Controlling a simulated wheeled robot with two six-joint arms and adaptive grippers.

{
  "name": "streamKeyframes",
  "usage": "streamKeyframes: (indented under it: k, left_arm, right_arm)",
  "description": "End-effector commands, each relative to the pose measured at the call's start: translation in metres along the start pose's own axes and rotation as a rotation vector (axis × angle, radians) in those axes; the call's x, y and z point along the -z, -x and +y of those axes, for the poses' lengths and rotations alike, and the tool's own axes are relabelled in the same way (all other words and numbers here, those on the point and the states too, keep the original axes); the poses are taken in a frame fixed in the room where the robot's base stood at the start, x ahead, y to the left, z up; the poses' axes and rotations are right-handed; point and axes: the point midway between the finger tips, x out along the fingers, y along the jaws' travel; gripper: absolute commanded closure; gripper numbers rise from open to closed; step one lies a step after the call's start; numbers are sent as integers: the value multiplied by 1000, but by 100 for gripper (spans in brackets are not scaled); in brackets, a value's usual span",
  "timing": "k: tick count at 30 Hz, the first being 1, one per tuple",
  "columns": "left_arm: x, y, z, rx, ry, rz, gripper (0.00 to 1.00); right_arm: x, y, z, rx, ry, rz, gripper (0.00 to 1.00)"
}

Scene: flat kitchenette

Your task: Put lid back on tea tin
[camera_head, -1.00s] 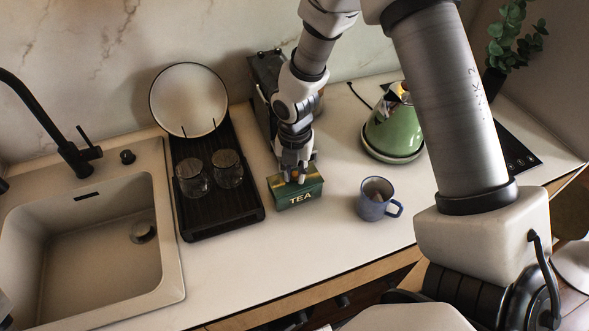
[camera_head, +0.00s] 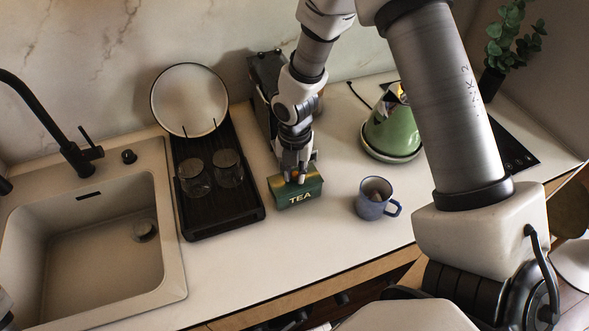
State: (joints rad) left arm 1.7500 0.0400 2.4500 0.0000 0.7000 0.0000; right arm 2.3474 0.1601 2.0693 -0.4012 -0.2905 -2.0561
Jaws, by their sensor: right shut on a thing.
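The green tea tin (camera_head: 298,198), marked TEA, stands on the pale counter in the middle of the head view. My right gripper (camera_head: 295,180) points down at the top of the tin and is shut on the tea tin lid. The gripper covers much of the lid, so I cannot tell how well the lid sits on the tin's rim. My left gripper cannot be made out; only a sliver of light-coloured casing shows at the lower left edge.
A blue mug (camera_head: 376,198) stands right of the tin, with a green kettle (camera_head: 392,134) behind it. A black drying rack (camera_head: 220,213) with two glass jars and a plate is to the left. Beyond it is the sink (camera_head: 90,250). The counter front is clear.

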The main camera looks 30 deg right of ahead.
Motion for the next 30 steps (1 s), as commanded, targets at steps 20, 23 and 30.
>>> streamKeyframes:
  k: [20, 23, 30]
  left_arm:
    - [0, 0, 0, 0, 0, 0, 62]
    - [0, 0, 0, 0, 0, 0, 62]
    - [0, 0, 0, 0, 0, 0, 62]
  right_arm:
    - [0, 0, 0, -1, -1, -1, 43]
    - [0, 0, 0, -1, -1, 0, 25]
    - [0, 0, 0, -1, -1, -1, 25]
